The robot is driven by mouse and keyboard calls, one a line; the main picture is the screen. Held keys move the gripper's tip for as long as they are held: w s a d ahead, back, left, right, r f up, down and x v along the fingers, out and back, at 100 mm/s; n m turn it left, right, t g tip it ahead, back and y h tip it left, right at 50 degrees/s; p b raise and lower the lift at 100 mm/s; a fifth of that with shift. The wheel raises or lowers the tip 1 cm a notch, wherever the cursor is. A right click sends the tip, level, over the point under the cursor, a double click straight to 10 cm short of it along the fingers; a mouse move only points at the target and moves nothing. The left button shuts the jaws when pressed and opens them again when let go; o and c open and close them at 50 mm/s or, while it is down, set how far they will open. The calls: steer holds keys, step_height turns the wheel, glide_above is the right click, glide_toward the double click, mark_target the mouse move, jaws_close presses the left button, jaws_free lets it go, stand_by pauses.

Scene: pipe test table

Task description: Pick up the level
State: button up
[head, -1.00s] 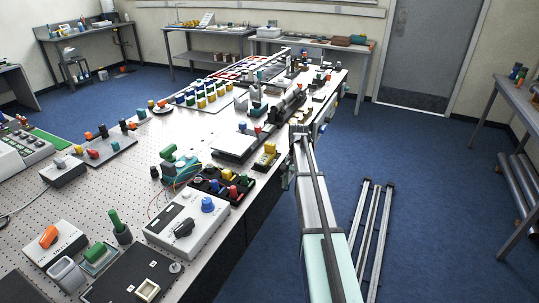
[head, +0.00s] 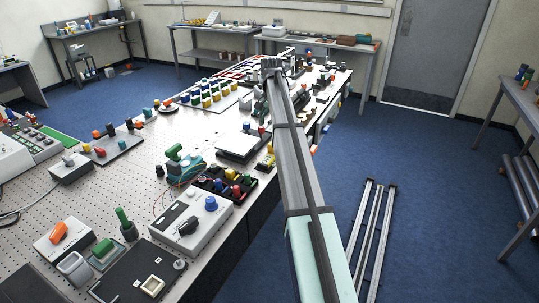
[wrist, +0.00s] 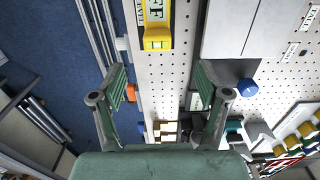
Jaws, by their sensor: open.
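My gripper (wrist: 161,72) is open and empty in the wrist view, its two green-padded fingers spread above the table's edge strip. A yellow block (wrist: 157,38) with a pale, black-lettered label beside it lies on the perforated table top, near the top of the wrist view, beyond the fingertips. In the head view it appears to be the yellow block (head: 267,161) left of my arm. I cannot tell whether it is the level; no other thing is clearly recognizable as one.
A pale flat board (head: 241,143) stands near the yellow block. A grey box with a blue knob (head: 190,219) is nearer. Yellow and blue cylinders (wrist: 297,137) are at lower right in the wrist view. Blue floor (head: 405,150) lies beyond the table's right edge.

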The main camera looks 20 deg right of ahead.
steer(key=p, duration=0.2)
glide_above(272, 153)
steer(key=f, duration=0.7)
steer(key=shift+w, duration=0.4)
steer(key=shift+s+f+p, duration=0.15)
steer(key=shift+f+p, duration=0.35)
steer(key=shift+f, duration=0.8)
steer(key=shift+s+f+p, duration=0.15)
steer(key=shift+f+p, duration=0.3)
steer(key=shift+f, duration=0.8)
steer(key=c, duration=1.4)
